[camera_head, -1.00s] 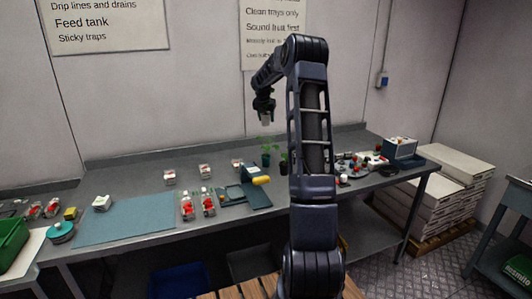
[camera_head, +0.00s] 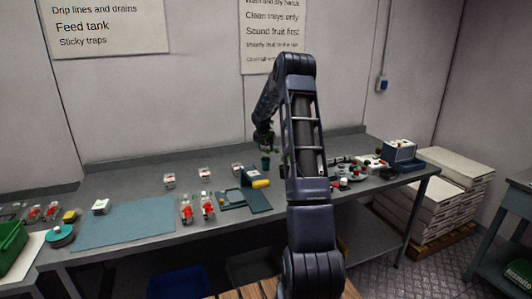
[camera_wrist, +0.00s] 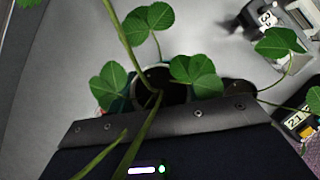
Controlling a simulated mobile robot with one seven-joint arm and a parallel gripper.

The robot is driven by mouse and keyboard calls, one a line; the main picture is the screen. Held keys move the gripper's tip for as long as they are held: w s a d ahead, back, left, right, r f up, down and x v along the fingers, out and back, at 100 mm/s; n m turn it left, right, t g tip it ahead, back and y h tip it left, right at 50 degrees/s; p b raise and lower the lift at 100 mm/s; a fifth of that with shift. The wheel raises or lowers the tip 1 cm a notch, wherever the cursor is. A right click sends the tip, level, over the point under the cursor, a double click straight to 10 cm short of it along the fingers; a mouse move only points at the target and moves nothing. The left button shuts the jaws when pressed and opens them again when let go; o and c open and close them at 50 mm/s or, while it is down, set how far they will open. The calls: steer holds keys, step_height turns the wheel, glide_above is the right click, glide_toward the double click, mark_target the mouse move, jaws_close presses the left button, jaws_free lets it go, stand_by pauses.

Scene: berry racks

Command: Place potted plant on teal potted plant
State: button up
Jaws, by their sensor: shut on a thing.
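In the head view, my gripper (camera_head: 264,144) is low over the bench, directly above the teal potted plant (camera_head: 265,163). Leaves show between the gripper and the teal pot. In the wrist view, the potted plant (camera_wrist: 160,92) has a pale rim, dark soil and long green stems rising toward the camera. It is close against the dark gripper edge, and I am shut on it. A little teal shows beside its rim, with leaves around it. The fingertips are hidden, and whether the two pots touch cannot be told.
A dark pot (camera_wrist: 240,88) stands close on the right. A teal stand with a yellow item (camera_head: 260,184) is left of the plants. Several small punnets sit farther left near a blue-grey mat (camera_head: 125,220). Clutter and a blue box (camera_head: 402,155) are at the right end.

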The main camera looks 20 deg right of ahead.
steer(key=shift+f, duration=1.15)
steer(key=shift+f, duration=0.1)
steer(key=o, duration=1)
